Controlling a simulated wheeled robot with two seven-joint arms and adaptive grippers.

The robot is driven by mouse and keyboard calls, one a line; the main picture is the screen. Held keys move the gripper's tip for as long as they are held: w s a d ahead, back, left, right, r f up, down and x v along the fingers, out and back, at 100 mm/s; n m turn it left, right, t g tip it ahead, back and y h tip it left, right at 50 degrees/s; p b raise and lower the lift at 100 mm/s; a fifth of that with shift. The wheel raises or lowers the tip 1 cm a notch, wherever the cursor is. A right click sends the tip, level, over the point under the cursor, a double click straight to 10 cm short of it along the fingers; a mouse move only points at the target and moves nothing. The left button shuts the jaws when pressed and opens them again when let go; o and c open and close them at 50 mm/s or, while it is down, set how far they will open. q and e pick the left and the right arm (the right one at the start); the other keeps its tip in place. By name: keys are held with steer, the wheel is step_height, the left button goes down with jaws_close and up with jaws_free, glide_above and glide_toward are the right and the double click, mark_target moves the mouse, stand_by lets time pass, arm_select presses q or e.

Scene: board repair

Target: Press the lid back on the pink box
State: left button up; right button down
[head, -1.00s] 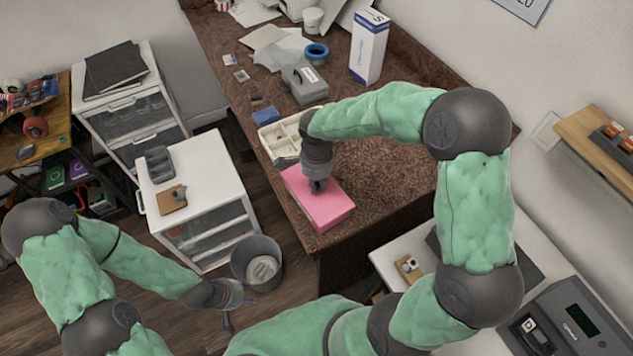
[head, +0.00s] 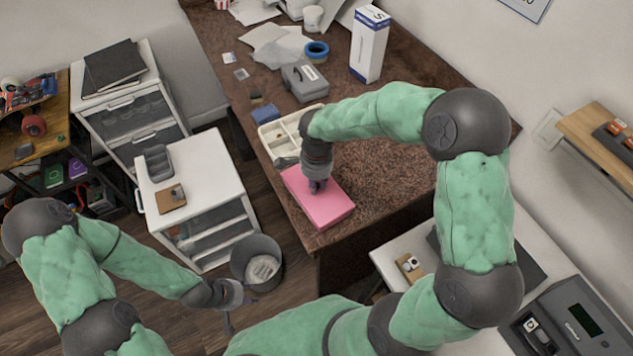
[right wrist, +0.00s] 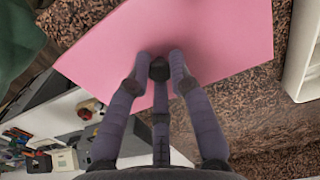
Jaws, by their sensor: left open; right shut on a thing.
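The pink box (head: 326,212) stands near the front corner of the brown speckled table, with its flat pink top in place as far as I can see. My right gripper (head: 318,186) points down onto the top from above. In the right wrist view, the fingers of my right gripper (right wrist: 160,68) are close together at the pink lid (right wrist: 215,45), shut on it; what lies between the tips is mostly hidden. No gap under the lid is clear in either view. My left gripper (head: 240,296) is open and empty, low beside the bin, far from the box.
A cream divided tray (head: 272,141) stands just behind the box, with a blue block (head: 265,115) near it. A grey case (head: 304,82) and a white carton (head: 369,45) stand further back. The grey bin (head: 241,262) is on the floor. The table right of the box is clear.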

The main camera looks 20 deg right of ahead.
steer(key=shift+f, duration=0.3)
steer(key=c, duration=0.6)
jaws_free()
steer(key=shift+o, duration=0.2)
steer(key=shift+r, duration=0.1)
steer(key=shift+r+p, duration=1.95)
steer(key=shift+r, duration=1.5)
